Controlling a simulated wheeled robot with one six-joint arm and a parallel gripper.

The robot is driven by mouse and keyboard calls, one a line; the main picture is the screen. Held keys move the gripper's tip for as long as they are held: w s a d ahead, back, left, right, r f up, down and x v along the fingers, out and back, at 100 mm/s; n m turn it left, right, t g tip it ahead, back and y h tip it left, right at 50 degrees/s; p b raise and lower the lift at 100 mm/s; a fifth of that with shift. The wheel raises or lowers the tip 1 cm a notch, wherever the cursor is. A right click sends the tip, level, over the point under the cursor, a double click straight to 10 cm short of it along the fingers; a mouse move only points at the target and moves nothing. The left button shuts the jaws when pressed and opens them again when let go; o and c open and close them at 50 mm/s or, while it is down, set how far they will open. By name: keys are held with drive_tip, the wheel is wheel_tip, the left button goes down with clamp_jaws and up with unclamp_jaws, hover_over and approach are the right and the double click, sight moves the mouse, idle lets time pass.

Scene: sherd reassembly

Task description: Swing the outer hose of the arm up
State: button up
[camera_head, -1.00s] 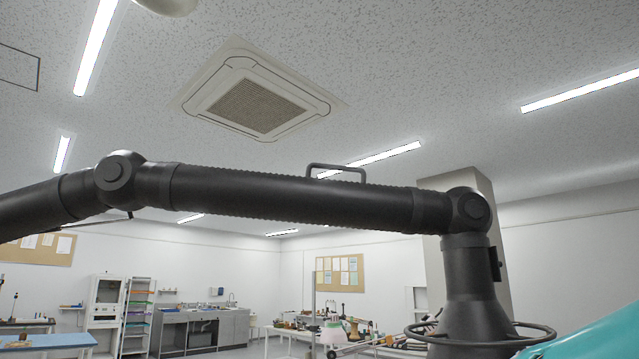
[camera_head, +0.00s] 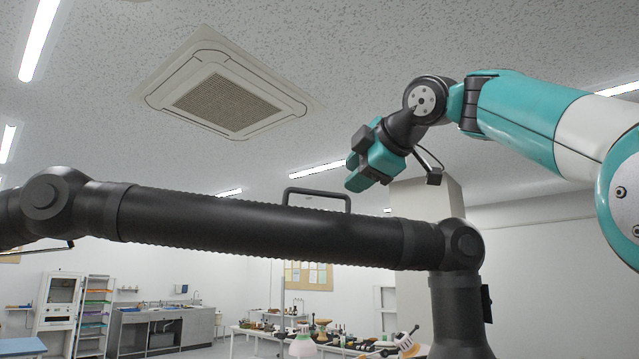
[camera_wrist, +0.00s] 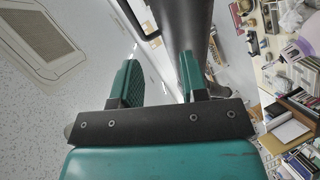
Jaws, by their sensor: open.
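The outer hose (camera_head: 260,228) is a thick black ribbed tube. It runs nearly level across the head view, from a joint (camera_head: 462,244) on the upright post at right to a joint (camera_head: 48,197) at left. A black bar handle (camera_head: 318,193) stands on top of it. My gripper (camera_head: 356,172) is above and right of the handle, apart from it. Its teal fingers point down and left. In the wrist view my gripper (camera_wrist: 157,75) is open with nothing between its fingers. The hose (camera_wrist: 182,25) passes beyond the fingertips there.
An air-conditioning panel (camera_head: 228,97) is on the ceiling. A pillar (camera_head: 425,200) stands behind the post. Benches with small items (camera_head: 320,335) and a sink unit (camera_head: 160,330) are far back. The air around the handle is clear.

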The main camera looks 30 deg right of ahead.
sight(321, 193)
drive_tip(key=shift+n+t+h, duration=0.4)
drive_tip(key=r+p+x, duration=0.1)
drive_tip(key=x, duration=0.4)
drive_tip(key=d+r+p+x, duration=0.1)
drive_tip(key=x, duration=0.4)
drive_tip(key=r+p+x, duration=0.1)
drive_tip(key=x, duration=0.4)
drive_tip(key=shift+w+d+r+p, duration=0.15)
drive_tip(key=shift+w+p, duration=0.25)
drive_tip(key=shift+w, duration=0.2)
drive_tip(key=shift+c, duration=0.4)
clamp_jaws()
